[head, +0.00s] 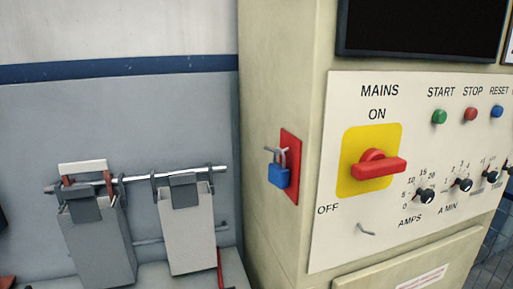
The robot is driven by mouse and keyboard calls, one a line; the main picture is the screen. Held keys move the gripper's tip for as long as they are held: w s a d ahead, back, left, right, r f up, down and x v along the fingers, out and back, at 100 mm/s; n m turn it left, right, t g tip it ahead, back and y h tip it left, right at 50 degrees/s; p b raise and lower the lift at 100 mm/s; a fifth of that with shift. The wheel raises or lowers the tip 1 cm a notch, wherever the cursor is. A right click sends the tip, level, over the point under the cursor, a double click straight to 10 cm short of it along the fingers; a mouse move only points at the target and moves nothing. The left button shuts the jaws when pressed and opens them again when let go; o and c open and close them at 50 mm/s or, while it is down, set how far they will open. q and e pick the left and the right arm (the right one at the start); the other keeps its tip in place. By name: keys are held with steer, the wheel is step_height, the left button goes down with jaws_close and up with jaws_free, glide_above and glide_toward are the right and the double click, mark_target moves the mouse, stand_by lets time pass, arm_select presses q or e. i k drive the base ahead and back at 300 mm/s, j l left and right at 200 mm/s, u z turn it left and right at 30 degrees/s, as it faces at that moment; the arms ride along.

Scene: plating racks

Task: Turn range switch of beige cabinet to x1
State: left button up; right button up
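The beige cabinet (286,60) fills the middle and right of the head view. Its white front panel (335,110) carries a row of small black knobs at lower right. The knob above AMPS (425,195) has a numbered scale, and the knob above A MIN (462,185) has one too. A third black knob (491,177) is farther right; its label is not readable. No x1 mark or range label is legible, so I cannot tell which knob is the range switch. Neither gripper is in view.
A red mains handle (376,167) lies horizontal on a yellow plate (358,140). Green (439,116), red (470,114) and blue (497,111) buttons sit above the knobs. A blue padlock (279,175) hangs on the cabinet's side. Two grey containers (100,245) (188,240) hang from a rod at left.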

mark_target(492, 176)
steer(key=z, duration=1.45)
